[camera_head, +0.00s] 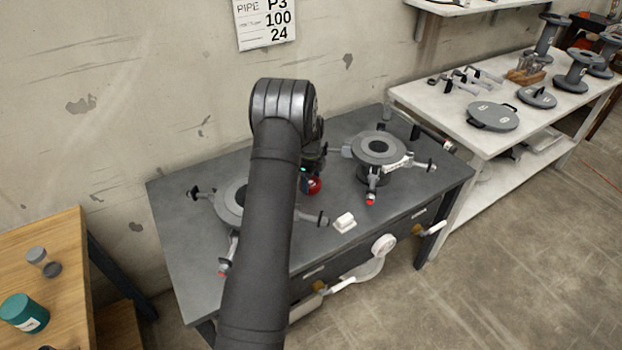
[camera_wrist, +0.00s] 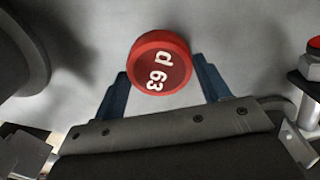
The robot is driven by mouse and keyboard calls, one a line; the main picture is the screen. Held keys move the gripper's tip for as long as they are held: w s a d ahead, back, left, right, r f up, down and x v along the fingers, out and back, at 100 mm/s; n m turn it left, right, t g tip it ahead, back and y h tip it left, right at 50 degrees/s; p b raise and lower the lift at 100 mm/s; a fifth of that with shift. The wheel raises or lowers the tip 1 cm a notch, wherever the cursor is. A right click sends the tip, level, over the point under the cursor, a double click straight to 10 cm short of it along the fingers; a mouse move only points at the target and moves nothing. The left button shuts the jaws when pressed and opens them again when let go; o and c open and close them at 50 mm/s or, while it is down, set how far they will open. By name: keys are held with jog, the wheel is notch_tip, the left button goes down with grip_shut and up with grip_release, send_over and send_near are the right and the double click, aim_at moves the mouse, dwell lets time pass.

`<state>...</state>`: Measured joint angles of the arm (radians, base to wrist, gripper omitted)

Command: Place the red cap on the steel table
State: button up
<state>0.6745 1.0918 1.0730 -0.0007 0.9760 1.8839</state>
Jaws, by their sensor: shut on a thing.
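The red cap (camera_head: 314,186) shows partly behind my arm in the head view, over the middle of the steel table (camera_head: 180,195). In the wrist view the red cap (camera_wrist: 159,63) is round, with white marking on its face. My gripper (camera_wrist: 165,85) has one blue finger on each side of the cap and is shut on it. In the head view my gripper (camera_head: 312,172) is mostly hidden by my arm. The cap is at or close above the table top; I cannot tell whether it touches.
A flanged fixture (camera_head: 378,150) with clamp arms stands right of the cap. Another fixture (camera_head: 229,203) stands left, partly behind my arm. A small white block (camera_head: 345,222) lies near the front edge. A white bench (camera_head: 450,120) with flanges and tools stands at the right.

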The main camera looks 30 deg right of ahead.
aim_at(311, 181)
jog(key=o, duration=1)
notch_tip(311, 181, up, 12)
jog(key=shift+r, duration=0.1)
notch_tip(311, 181, down, 12)
jog(key=shift+f, duration=0.25)
notch_tip(311, 181, up, 3)
jog(key=shift+f, duration=0.1)
jog(key=shift+r, duration=0.75)
